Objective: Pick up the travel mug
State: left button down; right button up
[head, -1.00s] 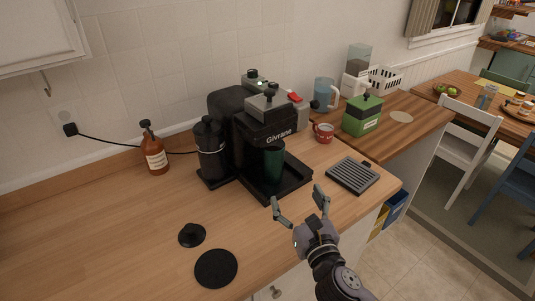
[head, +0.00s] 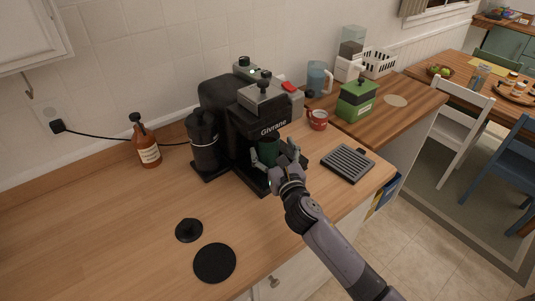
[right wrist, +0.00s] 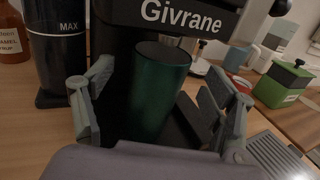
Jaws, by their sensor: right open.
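The travel mug (head: 267,152) is a dark green cylinder standing upright under the black coffee machine (head: 240,125) marked Givrane. In the right wrist view the mug (right wrist: 158,92) stands between the spread fingers, with its dark open top showing. My right gripper (head: 275,162) is open, with one finger on each side of the mug. In the right wrist view the right gripper (right wrist: 160,115) shows gaps between the fingers and the mug. The mug's base is partly hidden by the gripper. My left gripper is not in view.
A drip grate (head: 348,163) lies to the right, with a red mug (head: 317,119) and a green box (head: 356,101) behind it. A black canister (head: 204,142) stands left of the machine. The machine overhangs the mug.

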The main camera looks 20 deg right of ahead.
aim_at(268, 138)
jog(key=w+p, duration=0.1)
jog(key=w, duration=0.4)
jog(key=shift+w+d+r, duration=0.1)
jog(key=shift+w+r, duration=0.05)
jog(key=shift+c, duration=0.5)
grip_shut()
jog(key=shift+r, duration=0.15)
dwell(0.6)
